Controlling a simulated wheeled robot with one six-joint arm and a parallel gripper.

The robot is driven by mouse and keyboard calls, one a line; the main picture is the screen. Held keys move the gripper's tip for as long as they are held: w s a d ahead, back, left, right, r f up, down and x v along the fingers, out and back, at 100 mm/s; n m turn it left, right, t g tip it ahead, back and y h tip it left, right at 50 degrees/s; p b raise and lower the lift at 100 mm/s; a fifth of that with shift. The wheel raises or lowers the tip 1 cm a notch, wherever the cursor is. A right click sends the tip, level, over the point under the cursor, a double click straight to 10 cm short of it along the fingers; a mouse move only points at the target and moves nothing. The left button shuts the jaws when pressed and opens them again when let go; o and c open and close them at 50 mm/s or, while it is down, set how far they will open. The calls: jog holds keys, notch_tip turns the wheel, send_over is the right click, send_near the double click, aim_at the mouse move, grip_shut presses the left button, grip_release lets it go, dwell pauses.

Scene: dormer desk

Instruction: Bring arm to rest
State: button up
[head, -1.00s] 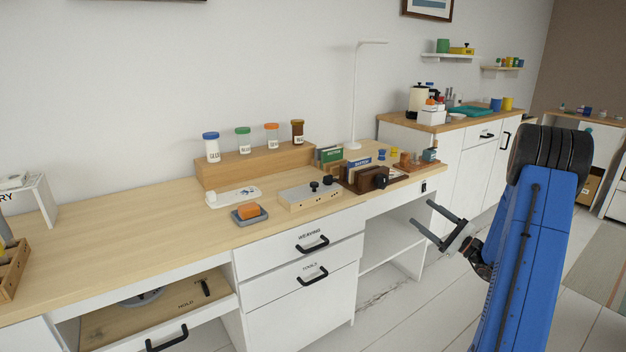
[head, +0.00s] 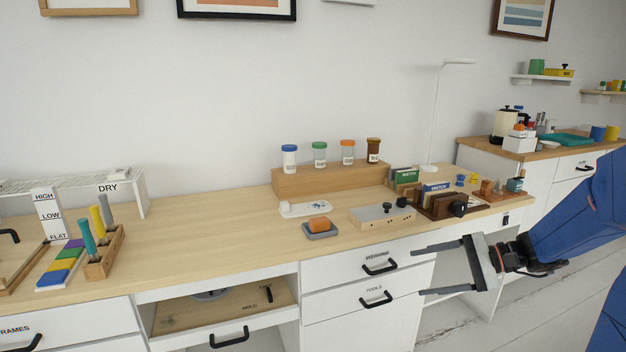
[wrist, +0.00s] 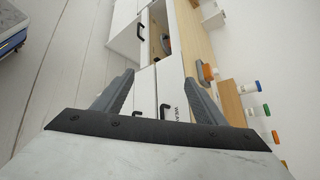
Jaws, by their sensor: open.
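My gripper (head: 440,269) is in front of the desk drawers at the right of the head view. Its two grey fingers point left and are spread apart with nothing between them. My blue arm reaches in from the right edge. In the wrist view my gripper (wrist: 160,95) also shows open and empty, with white drawer fronts and the desk edge beyond it.
The wooden desk (head: 200,240) carries an orange block on a grey dish (head: 320,229), a grey box with knobs (head: 383,215) and a riser (head: 330,180) with several jars. An open drawer (head: 220,312) juts out left of my gripper. Floor shows below my arm.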

jog(key=s+a+f+n+g+h, duration=0.1)
jog(key=s+a+n+h, duration=0.2)
jog(key=s, duration=0.5)
jog(key=s+a+f+n+g+h, duration=0.1)
jog(key=s+a+n+g+h, duration=0.2)
jog(key=s, duration=0.4)
jog(key=s+d+n+t+h, duration=0.5)
jog(key=s+d+h, duration=0.2)
jog(key=s, duration=0.2)
jog(key=shift+r, duration=0.45)
jog(key=shift+a, duration=0.1)
